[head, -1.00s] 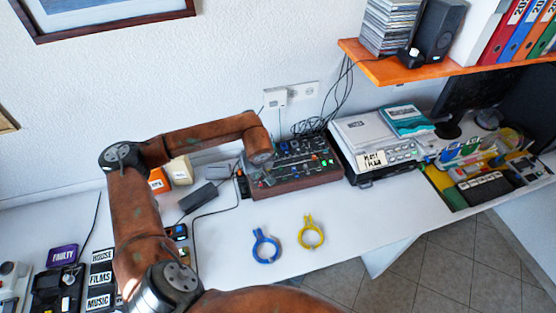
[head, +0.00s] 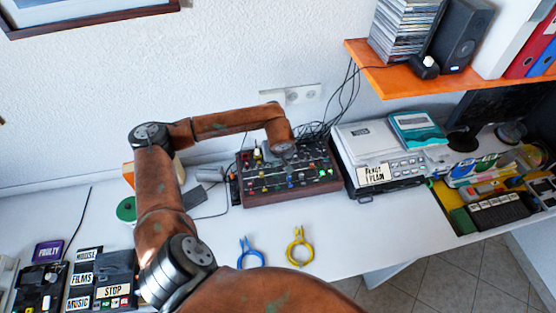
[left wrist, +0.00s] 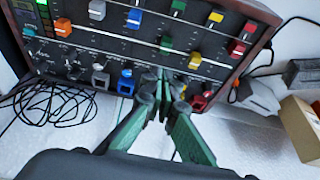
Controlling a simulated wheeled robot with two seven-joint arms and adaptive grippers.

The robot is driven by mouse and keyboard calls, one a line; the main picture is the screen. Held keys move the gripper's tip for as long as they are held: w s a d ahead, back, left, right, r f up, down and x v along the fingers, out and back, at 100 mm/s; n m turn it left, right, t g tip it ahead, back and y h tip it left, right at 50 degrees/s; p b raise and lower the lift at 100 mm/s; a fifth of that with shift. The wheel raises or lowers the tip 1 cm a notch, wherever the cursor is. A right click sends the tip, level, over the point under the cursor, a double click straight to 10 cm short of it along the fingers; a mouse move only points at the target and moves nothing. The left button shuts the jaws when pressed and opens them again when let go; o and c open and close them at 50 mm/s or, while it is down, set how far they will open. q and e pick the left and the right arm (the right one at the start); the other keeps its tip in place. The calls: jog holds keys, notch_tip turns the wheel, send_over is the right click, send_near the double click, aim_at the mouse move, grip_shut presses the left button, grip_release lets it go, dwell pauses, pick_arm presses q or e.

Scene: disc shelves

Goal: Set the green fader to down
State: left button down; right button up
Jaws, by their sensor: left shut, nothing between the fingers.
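The mixer panel (head: 290,188) with coloured fader caps stands on the white desk. I cannot tell which is the named fader. Red, yellow, white and blue caps surround them. My left gripper (left wrist: 164,82) is shut and empty, its green-padded fingers over the panel's edge-side row of knobs. Contact with a cap cannot be made out. In the head view, my arm hides most of the gripper. My right gripper is not in view.
Black cables run behind the mixer.

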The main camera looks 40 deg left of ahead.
aim_at(275, 174)
pick_arm(q)
jog(key=x, duration=0.5)
jog(key=shift+a+f, duration=0.15)
jog(key=shift+f, duration=0.15)
jog(key=shift+w+a+f, duration=0.1)
jog(key=shift+a+f, duration=0.05)
jog(key=shift+f, duration=0.25)
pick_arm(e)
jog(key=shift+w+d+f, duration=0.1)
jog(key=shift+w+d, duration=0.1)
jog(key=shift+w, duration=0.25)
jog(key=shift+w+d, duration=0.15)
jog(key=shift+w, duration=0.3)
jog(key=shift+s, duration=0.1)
pick_arm(q)
jog(key=shift+s+d, duration=0.2)
jog(key=shift+d, duration=0.15)
jog(key=shift+s+d, duration=0.65)
jog(key=shift+d, duration=0.15)
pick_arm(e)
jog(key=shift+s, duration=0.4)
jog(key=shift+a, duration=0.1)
